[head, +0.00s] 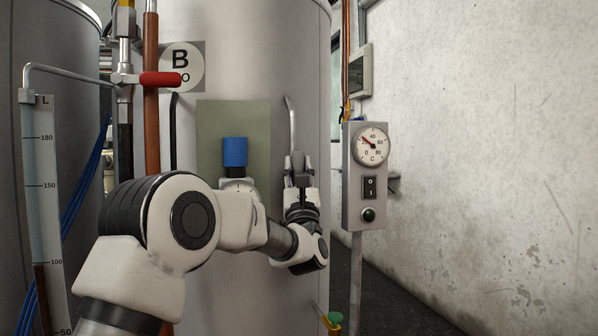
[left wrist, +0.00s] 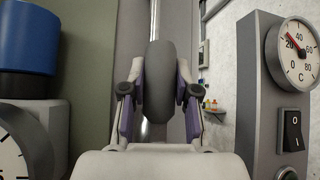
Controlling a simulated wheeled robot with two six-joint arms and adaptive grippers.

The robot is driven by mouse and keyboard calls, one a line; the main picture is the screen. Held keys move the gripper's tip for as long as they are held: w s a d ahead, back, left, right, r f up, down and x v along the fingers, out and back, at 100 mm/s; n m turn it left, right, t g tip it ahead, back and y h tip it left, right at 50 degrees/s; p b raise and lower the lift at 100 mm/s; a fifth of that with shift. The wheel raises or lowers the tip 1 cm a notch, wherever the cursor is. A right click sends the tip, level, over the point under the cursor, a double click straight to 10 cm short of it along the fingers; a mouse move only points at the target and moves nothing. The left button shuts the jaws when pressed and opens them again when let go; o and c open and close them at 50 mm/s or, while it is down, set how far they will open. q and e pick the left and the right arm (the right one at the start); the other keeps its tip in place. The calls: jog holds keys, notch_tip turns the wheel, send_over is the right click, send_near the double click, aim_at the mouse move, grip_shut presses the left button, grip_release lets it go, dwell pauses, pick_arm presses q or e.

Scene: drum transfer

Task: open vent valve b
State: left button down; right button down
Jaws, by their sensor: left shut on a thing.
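My left gripper (head: 299,170) reaches up in front of the large pale drum (head: 225,60), right of the green-grey panel (head: 220,115). In the left wrist view its two purple-padded fingers are shut on a rounded grey grip (left wrist: 160,75), one on each side. A bright metal rod (left wrist: 154,20) rises behind the grip. In the head view a thin curved metal bar (head: 291,120) rises just above the fingers. A red lever (head: 160,79) lies horizontal beside the round "B" sign (head: 182,66), away from the gripper. My right gripper is not in view.
A blue cap (head: 235,151) above a dial stands left of the gripper. A level scale (head: 42,190) and copper pipe (head: 151,110) are on the left.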

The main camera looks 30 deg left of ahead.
pick_arm(q)
jog(key=c, duration=0.8)
grip_release()
jog(key=shift+a, duration=0.1)
jog(key=shift+c, duration=0.2)
jog(key=v, duration=1.2)
jog(key=shift+f, duration=0.1)
